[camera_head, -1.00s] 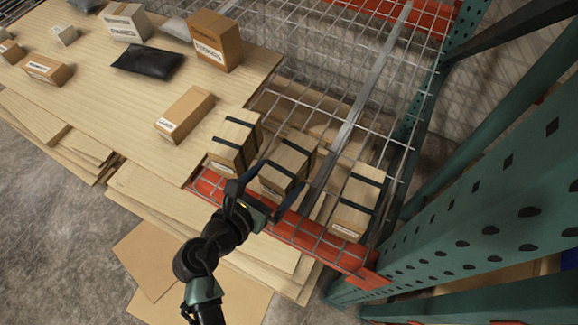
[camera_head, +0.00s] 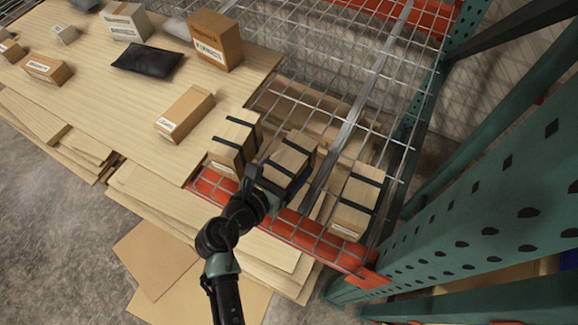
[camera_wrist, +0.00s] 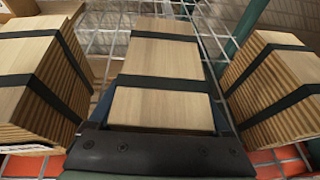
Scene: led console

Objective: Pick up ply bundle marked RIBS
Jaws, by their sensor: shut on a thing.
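Three ply bundles with dark straps sit in a row on the wire shelf: the left bundle (camera_head: 234,143), the middle bundle (camera_head: 292,157) and the right bundle (camera_head: 356,203). My gripper (camera_head: 277,181) is at the front of the middle bundle and shut on it. In the wrist view the middle bundle (camera_wrist: 160,57) lies between my dark fingers, with its front end hidden behind my gripper. The left bundle (camera_wrist: 36,75) and right bundle (camera_wrist: 277,78) flank it, apart from it. The label of the middle bundle is hidden, and the other labels are too small to read.
The red shelf beam (camera_head: 305,238) runs along the front edge. Green rack uprights (camera_head: 490,205) stand close on the right. A plywood board (camera_head: 95,75) on the left bears several cartons and a black pouch (camera_head: 147,59). Wire mesh behind the bundles is free.

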